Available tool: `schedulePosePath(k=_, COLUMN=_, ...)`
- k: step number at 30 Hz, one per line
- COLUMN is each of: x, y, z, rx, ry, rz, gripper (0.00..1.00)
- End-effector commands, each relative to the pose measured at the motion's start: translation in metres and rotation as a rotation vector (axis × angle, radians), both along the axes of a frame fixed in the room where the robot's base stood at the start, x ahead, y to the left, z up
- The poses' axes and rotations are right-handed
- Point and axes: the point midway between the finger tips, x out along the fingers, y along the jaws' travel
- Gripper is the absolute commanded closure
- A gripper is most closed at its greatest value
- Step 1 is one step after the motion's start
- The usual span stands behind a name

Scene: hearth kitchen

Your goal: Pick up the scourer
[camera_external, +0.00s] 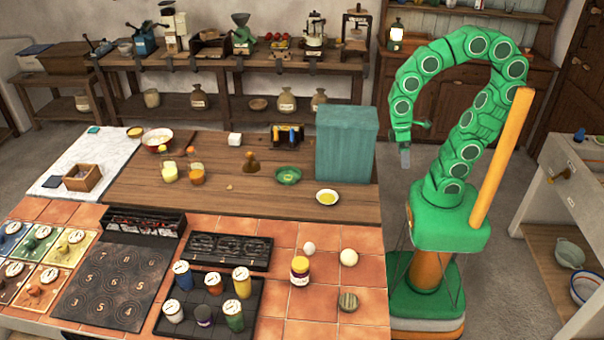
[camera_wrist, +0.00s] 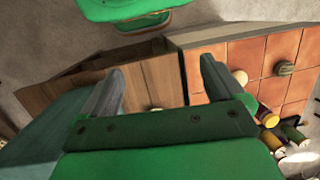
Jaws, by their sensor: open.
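My gripper (camera_external: 405,158) hangs from my arched green arm, to the right of the teal box and above the gap beside the worktop. In the wrist view, my gripper (camera_wrist: 160,70) has its two grey fingers apart with nothing between them. I cannot tell for sure which thing is the scourer. A round, grey-green striped piece (camera_external: 348,301) lies on the orange tiles at the front right and also shows in the wrist view (camera_wrist: 284,68). A small flat teal piece (camera_external: 93,129) lies at the far left edge of the white slab. Both are well away from my gripper.
A tall teal box (camera_external: 346,144) stands on the worktop close to my arm. A jar (camera_external: 299,271), two pale balls and a black tray (camera_external: 207,308) of cups stand near the striped piece. A sink unit (camera_external: 577,180) holding small items stands at right.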

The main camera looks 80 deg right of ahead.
Motion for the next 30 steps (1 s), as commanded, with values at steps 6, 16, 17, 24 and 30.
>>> schedulePosePath(k=6, x=0.025, y=0.05, z=-0.011, rx=0.122, ry=0.065, rz=-0.018, gripper=0.05)
schedulePosePath(k=16, x=0.055, y=0.12, z=-0.027, rx=0.281, ry=0.189, rz=-0.091, gripper=0.05)
schedulePosePath(k=17, x=0.057, y=0.126, z=-0.029, rx=0.296, ry=0.199, rz=-0.1, gripper=0.05)
schedulePosePath(k=24, x=0.08, y=0.174, z=-0.04, rx=0.392, ry=0.295, rz=-0.185, gripper=0.05)
schedulePosePath(k=30, x=0.097, y=0.212, z=-0.053, rx=0.456, ry=0.389, rz=-0.27, gripper=0.05)
